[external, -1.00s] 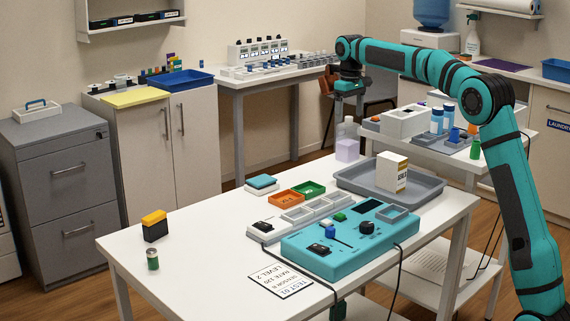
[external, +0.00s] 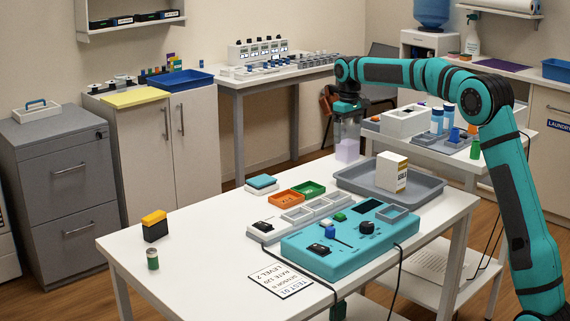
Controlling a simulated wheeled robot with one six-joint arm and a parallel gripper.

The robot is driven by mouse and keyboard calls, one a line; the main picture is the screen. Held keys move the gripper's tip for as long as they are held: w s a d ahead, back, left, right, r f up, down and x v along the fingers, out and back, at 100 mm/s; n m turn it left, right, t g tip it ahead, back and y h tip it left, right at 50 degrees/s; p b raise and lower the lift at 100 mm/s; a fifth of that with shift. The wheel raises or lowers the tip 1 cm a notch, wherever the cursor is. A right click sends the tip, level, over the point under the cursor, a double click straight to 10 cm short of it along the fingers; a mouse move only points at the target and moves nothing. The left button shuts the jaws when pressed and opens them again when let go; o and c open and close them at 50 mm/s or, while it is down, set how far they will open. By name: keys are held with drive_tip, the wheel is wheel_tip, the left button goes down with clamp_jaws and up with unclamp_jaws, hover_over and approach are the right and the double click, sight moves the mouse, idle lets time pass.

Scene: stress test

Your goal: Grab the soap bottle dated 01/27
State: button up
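A bottle with a lavender lower part (external: 347,150) and a clear or greyish upper part stands at the far edge of the white table, left of the grey tray. It may be the soap bottle, but no date is readable on it. My gripper (external: 347,122) points down directly over it, at its upper part. The fingers are too small and blend with the bottle's top, so I cannot tell whether they are open, shut or touching it.
The grey tray (external: 433,191) with a white-and-yellow carton (external: 392,172) stands just right of the bottle. Orange (external: 286,199) and green (external: 308,188) bins and a teal device (external: 345,241) sit nearer.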

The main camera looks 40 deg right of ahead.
drive_tip(key=c, duration=1.1)
drive_tip(key=shift+r, duration=0.1)
